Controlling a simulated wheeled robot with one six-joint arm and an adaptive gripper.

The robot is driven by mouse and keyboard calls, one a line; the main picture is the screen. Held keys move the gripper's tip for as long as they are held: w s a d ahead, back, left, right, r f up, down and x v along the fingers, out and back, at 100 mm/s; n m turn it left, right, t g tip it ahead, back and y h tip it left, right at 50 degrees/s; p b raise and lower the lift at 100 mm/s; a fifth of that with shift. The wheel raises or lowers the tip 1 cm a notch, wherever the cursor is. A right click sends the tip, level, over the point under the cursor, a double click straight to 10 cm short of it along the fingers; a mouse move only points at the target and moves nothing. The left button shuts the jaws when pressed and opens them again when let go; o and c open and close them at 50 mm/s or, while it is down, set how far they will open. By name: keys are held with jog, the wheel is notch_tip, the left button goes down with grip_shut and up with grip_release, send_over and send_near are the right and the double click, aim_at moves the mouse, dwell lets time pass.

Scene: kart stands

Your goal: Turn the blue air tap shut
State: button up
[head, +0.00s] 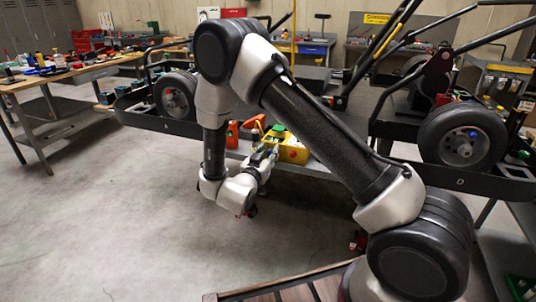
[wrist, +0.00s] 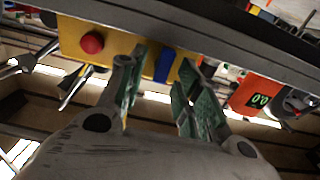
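The blue air tap (wrist: 164,66) shows in the wrist view as a blue bar on the front of a yellow box (wrist: 115,40), which also has a red round button (wrist: 92,42). My gripper (wrist: 162,78) is open, with its green-padded fingers on either side of the blue bar. I see gaps between the bar and both pads; contact cannot be made out. In the head view my gripper (head: 264,165) is at the yellow box (head: 292,147), whose left part it covers. The tap cannot be made out there.
An orange device with a green display (wrist: 258,97) sits right of the yellow box in the wrist view. A dark shelf edge (wrist: 200,30) runs above. Kart wheels (head: 463,135) and frames stand beyond my arm. A cluttered workbench (head: 60,75) is at left; the floor before it is clear.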

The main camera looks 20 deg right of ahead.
grip_shut()
jog(key=shift+m, duration=0.4)
jog(key=m, duration=0.3)
jog(key=shift+s+d+m, duration=0.1)
jog(key=shift+m, duration=0.2)
jog(key=m, duration=0.4)
jog(key=shift+f+m, duration=0.1)
jog(key=shift+m, duration=0.2)
jog(key=m, duration=0.4)
jog(key=shift+s+d+f, duration=0.1)
jog(key=shift+f+m, duration=0.1)
jog(key=shift+m, duration=2.3)
